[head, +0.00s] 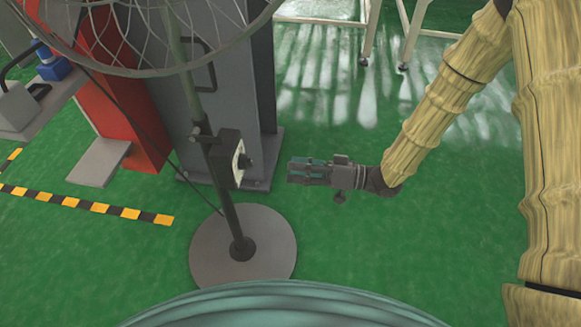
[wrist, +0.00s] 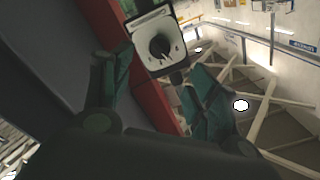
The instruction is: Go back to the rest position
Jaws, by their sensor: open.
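My gripper (head: 292,170) is open and empty, pointing left in the middle of the head view. Just left of it and apart from it is the control box (head: 232,158) of a standing fan, with a dark knob (head: 243,163). In the wrist view, my gripper's two green fingers (wrist: 160,64) are spread apart. The white panel with its round black knob (wrist: 160,47) shows ahead, between and beyond the fingertips. My sleeved yellowish arm comes in from the right.
The fan's pole (head: 218,180) rises from a round grey base (head: 262,248) to a wire cage (head: 150,50). Behind stand a grey cabinet (head: 262,95) and a red panel (head: 130,110). White-legged tables stand at the back. Green floor (head: 380,245) is open below my arm.

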